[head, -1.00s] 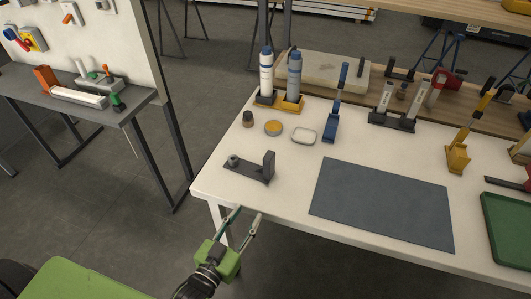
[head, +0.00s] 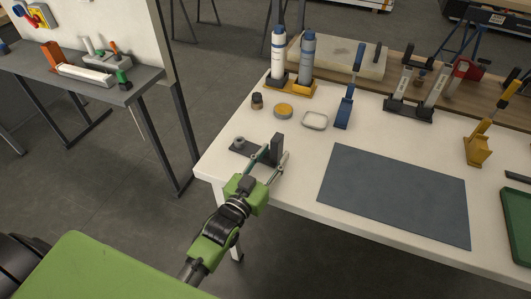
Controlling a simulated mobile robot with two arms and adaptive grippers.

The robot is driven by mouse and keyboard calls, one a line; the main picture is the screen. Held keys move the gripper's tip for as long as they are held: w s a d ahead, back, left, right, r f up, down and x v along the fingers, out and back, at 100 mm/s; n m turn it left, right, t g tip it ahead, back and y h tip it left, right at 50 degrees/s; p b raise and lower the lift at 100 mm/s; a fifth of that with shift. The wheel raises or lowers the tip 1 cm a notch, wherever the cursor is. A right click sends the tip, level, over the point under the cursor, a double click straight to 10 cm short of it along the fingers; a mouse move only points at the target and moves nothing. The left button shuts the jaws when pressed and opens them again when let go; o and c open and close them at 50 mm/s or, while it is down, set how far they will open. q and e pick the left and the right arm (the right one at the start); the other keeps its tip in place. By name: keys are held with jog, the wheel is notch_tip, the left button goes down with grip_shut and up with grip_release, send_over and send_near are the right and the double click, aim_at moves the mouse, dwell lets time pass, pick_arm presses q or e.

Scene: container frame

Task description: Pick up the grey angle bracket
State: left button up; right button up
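The grey angle bracket (head: 277,142) lies near the left front corner of the white table. Its flat base has a small round piece at the left end and an upright plate at the right end. My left gripper (head: 275,151) reaches in from the front edge with its two thin fingers apart. The fingertips appear at the bracket's upright plate, one on each side in the picture, and partly cover the base. I cannot tell whether they touch it. My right gripper is not in view.
A dark blue-grey mat (head: 400,195) lies right of the bracket. A yellow round tin (head: 284,111), a small dish (head: 315,121) and a blue-handled tool (head: 348,95) stand behind it. A green tray (head: 517,225) is at the right edge.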

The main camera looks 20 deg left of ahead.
pick_arm(q)
jog(key=w, duration=0.2)
jog(key=shift+w+d+f+b, duration=0.2)
jog(key=shift+w+b, duration=0.15)
jog(key=shift+w, duration=0.05)
jog(key=shift+r, duration=0.1)
grip_shut()
